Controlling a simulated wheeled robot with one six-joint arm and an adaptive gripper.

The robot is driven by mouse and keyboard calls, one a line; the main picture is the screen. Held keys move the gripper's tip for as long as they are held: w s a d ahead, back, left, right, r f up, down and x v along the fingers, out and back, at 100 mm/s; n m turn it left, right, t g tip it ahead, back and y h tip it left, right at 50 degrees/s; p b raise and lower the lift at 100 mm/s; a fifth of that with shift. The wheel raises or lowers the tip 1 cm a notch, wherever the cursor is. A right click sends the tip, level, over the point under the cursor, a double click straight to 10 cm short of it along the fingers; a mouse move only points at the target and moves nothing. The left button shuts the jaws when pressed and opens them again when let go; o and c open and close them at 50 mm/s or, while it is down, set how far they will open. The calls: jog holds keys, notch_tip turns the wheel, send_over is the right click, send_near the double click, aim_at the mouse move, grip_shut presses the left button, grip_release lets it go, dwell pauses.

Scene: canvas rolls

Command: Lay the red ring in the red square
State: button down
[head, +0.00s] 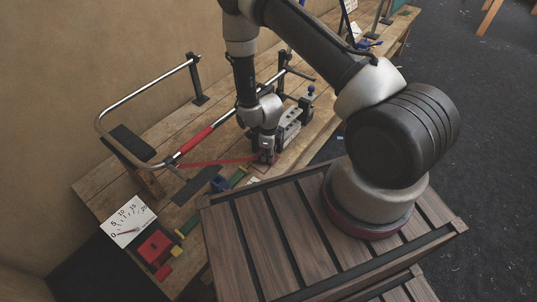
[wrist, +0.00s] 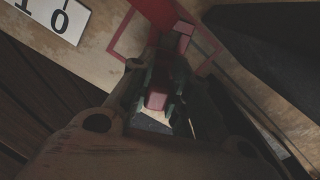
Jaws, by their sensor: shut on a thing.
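My gripper (head: 264,158) is low over the wooden bench, pointing down. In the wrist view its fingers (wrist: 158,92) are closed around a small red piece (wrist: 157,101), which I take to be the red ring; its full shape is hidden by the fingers. A red outline (wrist: 123,35) on the bench, likely part of the red square, shows just beyond the fingers. A darker red shape and a pinkish block-like part (wrist: 184,28) lie across it. I cannot tell whether the held piece touches the bench.
A bent metal tube frame (head: 150,95) with a red section stands left of my gripper. A white numbered dial card (head: 129,222) and a red block (head: 155,247) lie at the near left. A grey slotted metal part (head: 289,127) is close right of the gripper.

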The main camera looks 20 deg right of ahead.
jog(key=c, duration=1.3)
grip_release()
jog(key=shift+c, duration=0.2)
jog(key=s+d+r+n+t, duration=0.15)
jog(key=r+n, duration=0.25)
jog(key=r, duration=1)
jog(key=d+r+n, duration=0.3)
jog(key=r+n, duration=0.1)
jog(key=r, duration=1)
jog(key=s+d+r+n+t, duration=0.15)
jog(key=r+n, duration=0.25)
jog(key=r, duration=1)
jog(key=s+d+r+n, duration=0.3)
jog(key=s+r+n, duration=0.3)
jog(key=s, duration=0.3)
jog(key=s+d+r+n+t, duration=0.1)
jog(key=s+d+r+n, duration=0.3)
jog(key=s+r, duration=0.5)
jog(key=s+n, duration=0.1)
jog(key=n, duration=0.1)
jog(key=shift+r+n, duration=0.15)
jog(key=shift+n, duration=0.25)
